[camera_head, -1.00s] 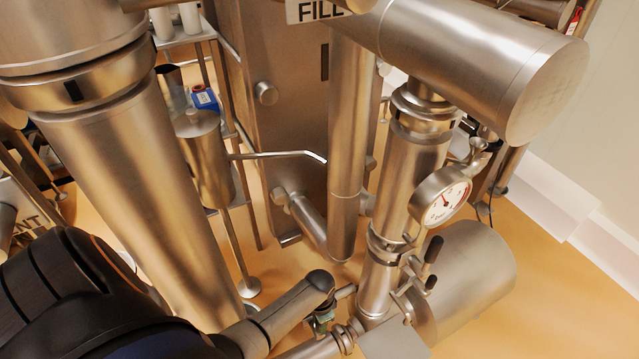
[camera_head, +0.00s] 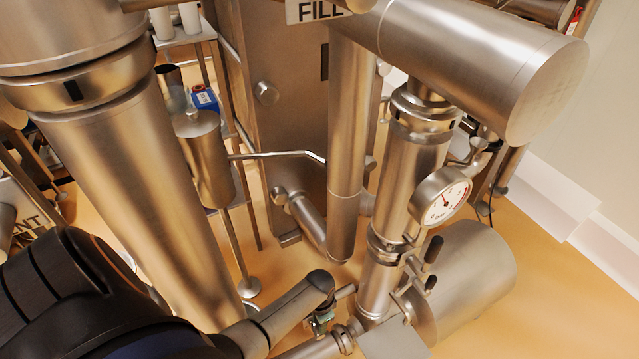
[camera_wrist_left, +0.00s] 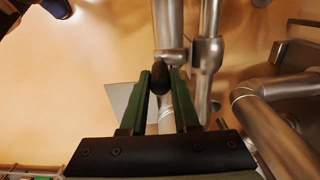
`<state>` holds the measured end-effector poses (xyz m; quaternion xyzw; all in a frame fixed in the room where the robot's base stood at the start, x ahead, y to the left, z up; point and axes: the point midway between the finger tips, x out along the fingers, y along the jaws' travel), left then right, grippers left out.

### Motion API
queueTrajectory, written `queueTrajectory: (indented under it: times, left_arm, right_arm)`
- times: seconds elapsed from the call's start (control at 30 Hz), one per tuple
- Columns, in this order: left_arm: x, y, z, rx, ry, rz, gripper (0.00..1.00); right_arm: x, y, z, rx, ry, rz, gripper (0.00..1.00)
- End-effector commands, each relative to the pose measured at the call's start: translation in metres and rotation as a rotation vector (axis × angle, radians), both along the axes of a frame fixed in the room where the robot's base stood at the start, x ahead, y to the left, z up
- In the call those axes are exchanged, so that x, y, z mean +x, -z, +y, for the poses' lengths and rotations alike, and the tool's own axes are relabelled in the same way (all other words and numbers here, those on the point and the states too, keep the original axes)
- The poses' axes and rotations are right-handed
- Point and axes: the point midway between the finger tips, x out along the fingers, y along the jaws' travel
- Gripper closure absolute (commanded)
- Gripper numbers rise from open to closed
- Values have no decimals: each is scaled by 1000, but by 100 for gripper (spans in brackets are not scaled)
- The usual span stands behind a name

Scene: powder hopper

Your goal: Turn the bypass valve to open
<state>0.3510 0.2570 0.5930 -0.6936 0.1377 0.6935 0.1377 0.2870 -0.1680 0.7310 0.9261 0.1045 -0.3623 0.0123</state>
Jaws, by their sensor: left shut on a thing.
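My left arm comes in from the lower left in the head view, and the green part of the left gripper (camera_head: 322,320) shows low beside the lower pipework. In the left wrist view, the green fingers of the left gripper (camera_wrist_left: 160,82) are closed on a black rounded handle end (camera_wrist_left: 158,78) in front of a steel pipe. The handle is the only valve part I see in the grip. Its lever and valve body are mostly hidden, and no bypass label is readable. My right gripper is not in view.
A pressure gauge (camera_head: 440,197) and black-gripped fittings (camera_head: 432,250) sit on the right pipe, close to the gripper. A large steel column (camera_head: 140,190) stands at left, and a horizontal cylinder (camera_head: 465,275) lies at right. Open floor (camera_head: 560,300) is at lower right.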

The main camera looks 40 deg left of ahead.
Motion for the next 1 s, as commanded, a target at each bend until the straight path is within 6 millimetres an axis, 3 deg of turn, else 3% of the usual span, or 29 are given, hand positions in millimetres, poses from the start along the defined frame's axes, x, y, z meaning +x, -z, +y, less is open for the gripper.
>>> queueTrajectory:
  times: [0.33,0.73,1.0]
  left_arm:
    - [10,4,-4,34,2,88,100]
    - [29,12,-13,127,1,313,100]
    - [31,8,-13,143,1,346,100]
  right_arm:
    - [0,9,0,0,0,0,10]
    - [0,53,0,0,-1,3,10]
    - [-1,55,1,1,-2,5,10]
